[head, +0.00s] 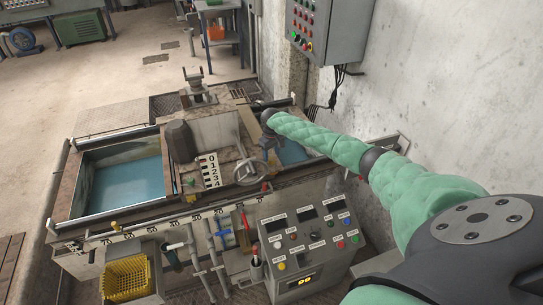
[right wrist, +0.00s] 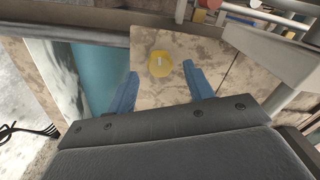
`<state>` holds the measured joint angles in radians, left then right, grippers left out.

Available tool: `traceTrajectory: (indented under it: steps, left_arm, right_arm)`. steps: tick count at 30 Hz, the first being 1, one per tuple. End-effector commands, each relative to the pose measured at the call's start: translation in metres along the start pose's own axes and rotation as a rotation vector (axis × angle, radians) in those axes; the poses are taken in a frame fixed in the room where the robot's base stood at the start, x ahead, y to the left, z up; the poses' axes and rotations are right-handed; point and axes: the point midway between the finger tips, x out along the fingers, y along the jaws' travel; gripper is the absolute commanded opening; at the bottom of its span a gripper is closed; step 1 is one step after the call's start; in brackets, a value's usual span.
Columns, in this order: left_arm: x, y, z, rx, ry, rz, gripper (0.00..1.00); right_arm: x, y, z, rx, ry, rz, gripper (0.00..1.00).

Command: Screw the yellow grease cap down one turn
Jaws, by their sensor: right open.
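The yellow grease cap (right wrist: 160,64) is a round disc with a small pale mark on top. It sits on a worn, stained beige surface (right wrist: 150,40) in the right wrist view. My right gripper (right wrist: 161,72) is open, with one blue finger on each side of the cap's line and clear gaps to it. I cannot tell the height of the fingertips over the cap. In the head view my right gripper (head: 268,147) points down over the machine, behind the handwheel. I cannot make out the cap there. My left gripper is not in view.
A grey handwheel (head: 250,172) and a numbered scale plate (head: 210,170) stand left of my right gripper. A blue-floored basin (head: 128,184) lies farther left. A control console (head: 306,250) stands in front, and a concrete wall (head: 430,70) rises on the right.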

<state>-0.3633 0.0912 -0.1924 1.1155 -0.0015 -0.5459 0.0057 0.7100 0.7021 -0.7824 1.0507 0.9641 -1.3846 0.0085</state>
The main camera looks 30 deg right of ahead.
Motion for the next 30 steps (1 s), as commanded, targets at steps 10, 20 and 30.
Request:
traceTrajectory:
  steps: [10,20,30]
  left_arm:
    - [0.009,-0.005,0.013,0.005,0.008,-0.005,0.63]
    - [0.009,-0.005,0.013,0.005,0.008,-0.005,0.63]
    - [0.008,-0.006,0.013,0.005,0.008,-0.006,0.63]
  right_arm:
    - [0.023,0.000,0.000,0.000,0.001,0.000,0.52]
    - [0.024,0.001,0.000,0.001,0.001,0.000,0.31]
    - [0.023,0.001,0.000,0.013,0.001,0.000,0.08]
